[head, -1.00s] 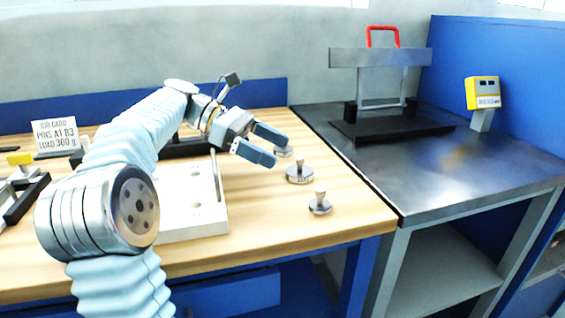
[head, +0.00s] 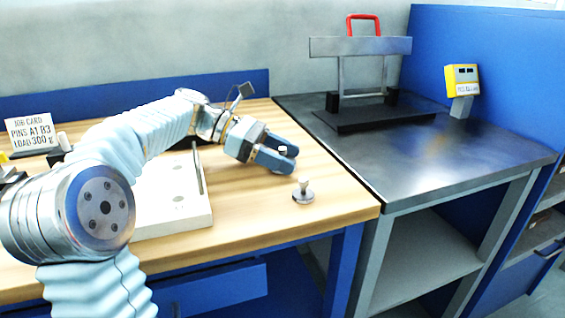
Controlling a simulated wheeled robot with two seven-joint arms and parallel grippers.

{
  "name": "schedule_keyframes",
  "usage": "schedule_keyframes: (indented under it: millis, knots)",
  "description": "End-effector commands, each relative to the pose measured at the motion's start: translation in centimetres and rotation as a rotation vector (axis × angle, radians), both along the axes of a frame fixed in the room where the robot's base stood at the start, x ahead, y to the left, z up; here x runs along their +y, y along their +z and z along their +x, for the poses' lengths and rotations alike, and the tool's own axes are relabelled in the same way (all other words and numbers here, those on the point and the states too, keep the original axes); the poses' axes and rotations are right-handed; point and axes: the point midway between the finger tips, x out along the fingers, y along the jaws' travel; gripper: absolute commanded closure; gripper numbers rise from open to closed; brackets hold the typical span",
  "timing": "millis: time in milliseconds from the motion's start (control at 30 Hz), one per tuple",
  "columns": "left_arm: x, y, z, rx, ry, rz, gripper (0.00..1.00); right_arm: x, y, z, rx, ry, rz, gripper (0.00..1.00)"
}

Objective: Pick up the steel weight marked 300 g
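My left gripper (head: 285,158) is low over the wooden bench, fingers pointing right. A pale knob of a steel weight (head: 283,149) shows between its fingers; the fingers hide the rest of this weight. I cannot tell whether they grip the knob or only stand around it. A smaller steel weight (head: 303,193) with an upright knob stands apart in front, on bare wood. No mark can be read on either weight. The job card (head: 30,132) at the left reads pins A1 B3, load 300 g. My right gripper is not in view.
A pale plate with holes (head: 176,205) lies under and beside my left arm. To the right, a dark metal table (head: 430,160) carries a black-based frame with a red handle (head: 363,20). A yellow display unit (head: 461,78) stands at its far side. The bench's front right corner is clear.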

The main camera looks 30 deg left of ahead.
Motion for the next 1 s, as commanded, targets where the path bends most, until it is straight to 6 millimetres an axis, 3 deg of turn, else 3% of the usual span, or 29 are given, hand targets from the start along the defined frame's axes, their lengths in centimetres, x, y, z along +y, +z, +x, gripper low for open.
schedule_keyframes:
  millis: [33, 267, 667, 800, 1000]
  knots:
    - [0.0, 0.0, 0.0, 0.0, 0.0, 0.0, 0.5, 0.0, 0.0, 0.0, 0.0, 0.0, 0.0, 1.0]
    - [0.0, 0.0, 0.0, 0.0, 0.0, 0.001, 0.85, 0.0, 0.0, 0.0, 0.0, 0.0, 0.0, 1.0]
    - [0.0, 0.9, 0.0, -0.002, 0.0, 0.001, 0.86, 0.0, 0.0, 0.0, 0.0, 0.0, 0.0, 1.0]
    - [0.0, 3.3, 0.0, -0.006, 0.0, 0.002, 0.86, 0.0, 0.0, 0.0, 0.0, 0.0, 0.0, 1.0]
    - [0.4, 8.2, -4.2, -0.01, 0.002, 0.0, 0.86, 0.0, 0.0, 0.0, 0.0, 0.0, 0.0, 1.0]
